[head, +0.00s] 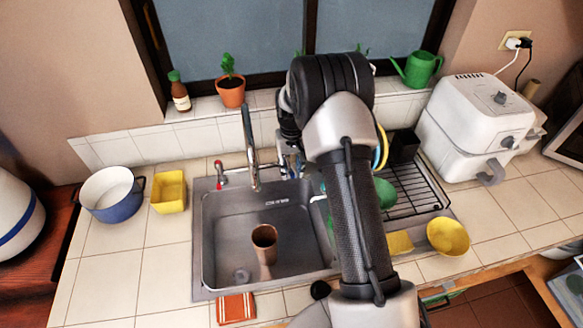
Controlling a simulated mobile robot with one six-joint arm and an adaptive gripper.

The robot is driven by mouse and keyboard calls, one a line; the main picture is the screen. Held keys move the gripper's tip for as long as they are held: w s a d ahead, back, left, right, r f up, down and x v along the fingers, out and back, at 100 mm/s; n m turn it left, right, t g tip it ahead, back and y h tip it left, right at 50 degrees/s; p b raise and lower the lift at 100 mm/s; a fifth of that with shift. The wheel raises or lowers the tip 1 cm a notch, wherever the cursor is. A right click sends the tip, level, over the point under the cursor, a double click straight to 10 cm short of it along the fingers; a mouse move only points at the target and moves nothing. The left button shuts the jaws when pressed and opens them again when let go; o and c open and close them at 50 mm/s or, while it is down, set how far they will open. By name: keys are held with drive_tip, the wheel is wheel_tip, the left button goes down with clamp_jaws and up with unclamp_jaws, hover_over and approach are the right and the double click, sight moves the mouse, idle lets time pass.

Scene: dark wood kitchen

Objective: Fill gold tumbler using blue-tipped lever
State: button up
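The gold tumbler (264,246) stands upright in the grey sink basin (228,212), below and slightly right of the tap spout's end. The tall metal tap (249,140) rises at the back of the sink. I see no water stream from it. A red-tipped lever (219,170) is left of the tap. My gripper (290,160) is right of the tap, at the back edge of the sink, mostly hidden by my own arm. Whether the fingers are open or touching anything is unclear.
A blue pot (113,208) and a yellow container (169,192) stand left of the sink. A dish rack (412,190), yellow bowl (448,237) and white air fryer (478,125) are at right. A potted plant (231,92) and brown bottle (180,96) stand on the sill.

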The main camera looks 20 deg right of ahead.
drive_tip(key=shift+c, duration=0.2)
clamp_jaws()
idle(0.6)
